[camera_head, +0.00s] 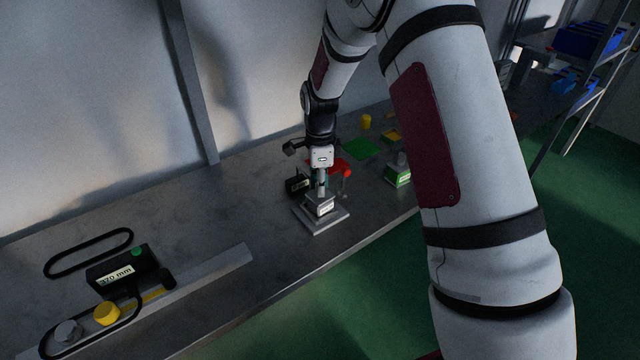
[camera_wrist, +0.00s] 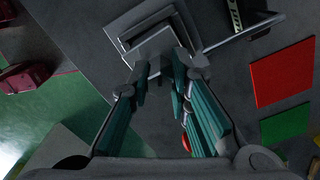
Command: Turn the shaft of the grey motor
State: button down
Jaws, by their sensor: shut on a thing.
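The grey motor (camera_head: 326,207) stands upright on a square grey base plate (camera_head: 318,227) on the bench, with a white label on its front. In the wrist view its grey top (camera_wrist: 152,42) shows just beyond the fingertips. My gripper (camera_head: 321,188) points down onto the motor from above. In the wrist view my fingers (camera_wrist: 161,70) are closed in over the top of the motor, at its shaft. The shaft itself is hidden between the fingers.
A small black labelled box (camera_head: 298,185) and a red piece (camera_head: 343,166) stand close to the motor. A green pad (camera_head: 360,148), a yellow cylinder (camera_head: 366,121) and a green-and-white unit (camera_head: 398,173) lie farther right.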

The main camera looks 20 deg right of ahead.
jog(key=n+b, duration=0.1)
jog(key=n, duration=0.6)
jog(key=shift+n+b, duration=0.35)
jog(key=shift+n, duration=0.05)
jog(key=n, duration=0.3)
jog(key=shift+n+b, duration=0.3)
jog(key=n, duration=0.3)
jog(key=shift+n, duration=0.3)
jog(key=n+b, duration=0.1)
jog(key=n, duration=0.9)
jog(key=shift+n, duration=2.2)
